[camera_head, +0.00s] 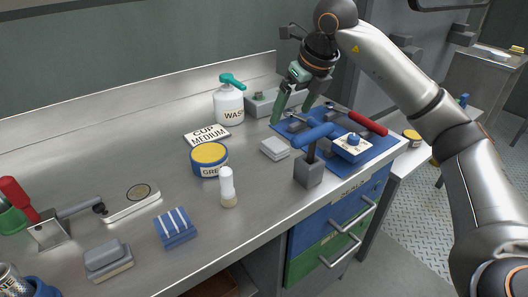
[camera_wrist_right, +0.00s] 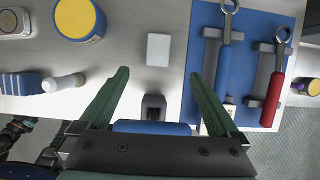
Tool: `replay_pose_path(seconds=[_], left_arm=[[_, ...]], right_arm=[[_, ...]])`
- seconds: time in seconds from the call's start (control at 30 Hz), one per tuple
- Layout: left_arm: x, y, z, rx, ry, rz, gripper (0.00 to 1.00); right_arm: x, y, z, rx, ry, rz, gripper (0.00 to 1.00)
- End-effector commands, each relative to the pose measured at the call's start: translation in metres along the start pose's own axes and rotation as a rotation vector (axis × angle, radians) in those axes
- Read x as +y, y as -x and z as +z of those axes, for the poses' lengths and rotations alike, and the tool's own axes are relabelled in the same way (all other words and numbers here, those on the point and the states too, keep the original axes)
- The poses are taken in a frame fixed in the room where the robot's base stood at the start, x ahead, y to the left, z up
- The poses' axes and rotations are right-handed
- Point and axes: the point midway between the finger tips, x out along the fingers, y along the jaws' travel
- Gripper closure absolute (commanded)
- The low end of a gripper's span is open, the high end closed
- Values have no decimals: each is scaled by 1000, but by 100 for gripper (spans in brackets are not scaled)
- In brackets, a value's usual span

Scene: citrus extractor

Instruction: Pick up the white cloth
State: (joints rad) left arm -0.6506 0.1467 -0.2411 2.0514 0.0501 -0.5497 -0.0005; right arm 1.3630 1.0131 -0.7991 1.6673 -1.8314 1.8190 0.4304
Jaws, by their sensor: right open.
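The white cloth (camera_head: 275,148) looks like a small folded, pale square pad lying flat on the steel bench, left of the blue mat. In the right wrist view the white cloth (camera_wrist_right: 158,49) lies just beyond the fingertips, roughly centred between them. My right gripper (camera_head: 291,110) is open and empty, its green fingers pointing down above the bench near the back of the mat. In the right wrist view both fingers of the right gripper (camera_wrist_right: 159,73) are spread with nothing between the tips. My left gripper is not in view.
The blue mat (camera_head: 377,150) holds wrenches and a blue-white box. A yellow-lidded tin (camera_head: 209,171), white bottle (camera_head: 227,184) and pump bottle (camera_head: 229,108) stand to the left.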

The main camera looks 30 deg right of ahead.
Motion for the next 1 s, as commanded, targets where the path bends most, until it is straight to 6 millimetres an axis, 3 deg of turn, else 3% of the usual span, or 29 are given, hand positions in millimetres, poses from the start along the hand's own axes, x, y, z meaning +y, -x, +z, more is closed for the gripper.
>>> replay_pose_path(seconds=[0.4,0.67,1.0], left_arm=[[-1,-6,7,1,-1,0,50],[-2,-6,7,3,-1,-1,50],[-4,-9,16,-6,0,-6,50]], right_arm=[[0,-63,-1,4,-1,-2,3],[1,-80,0,1,0,-1,3],[4,-125,1,3,-1,-1,3]])
